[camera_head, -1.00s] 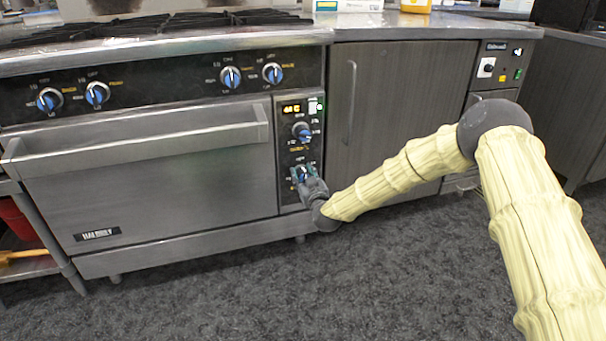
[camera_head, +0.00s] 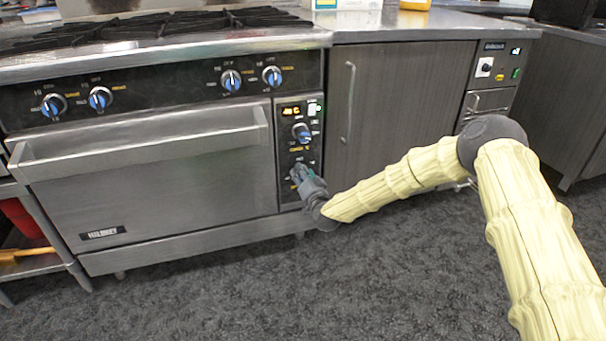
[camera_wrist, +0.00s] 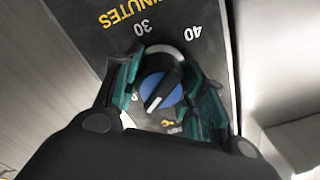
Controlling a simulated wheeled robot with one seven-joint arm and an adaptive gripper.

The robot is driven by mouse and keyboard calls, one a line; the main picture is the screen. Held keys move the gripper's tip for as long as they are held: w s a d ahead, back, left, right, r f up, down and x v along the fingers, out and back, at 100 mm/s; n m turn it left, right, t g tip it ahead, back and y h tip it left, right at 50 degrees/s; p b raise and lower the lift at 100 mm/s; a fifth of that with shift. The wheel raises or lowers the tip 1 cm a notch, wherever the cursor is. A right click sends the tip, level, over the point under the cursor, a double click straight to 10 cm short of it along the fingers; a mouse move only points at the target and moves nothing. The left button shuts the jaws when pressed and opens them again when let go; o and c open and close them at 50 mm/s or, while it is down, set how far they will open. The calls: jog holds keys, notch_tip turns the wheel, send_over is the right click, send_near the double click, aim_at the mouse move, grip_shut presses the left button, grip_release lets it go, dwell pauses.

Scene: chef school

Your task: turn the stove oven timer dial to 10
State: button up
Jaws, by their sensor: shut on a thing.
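The timer dial (camera_wrist: 160,88) is a blue and black knob on the stove's narrow control panel, seen upside down in the wrist view. The label "MINUTES" and the numbers 30 and 40 show beside it; other numbers are hidden by my gripper. My gripper (camera_wrist: 163,82) has its two green fingers on either side of the dial, shut on it. The dial's dark bar slants in the wrist view; I cannot tell the exact setting. In the head view my gripper (camera_head: 300,174) is at the lower part of the panel (camera_head: 287,190) and covers most of the dial.
Another blue dial (camera_head: 302,132) and a lit display (camera_head: 291,112) sit above on the same panel. The oven door handle (camera_head: 140,142) sticks out to the left. A cabinet (camera_head: 385,100) stands to the right. The floor in front is clear.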

jog(key=shift+m, duration=0.6)
jog(key=o, duration=1)
jog(key=shift+d, duration=0.1)
jog(key=v, duration=1.2)
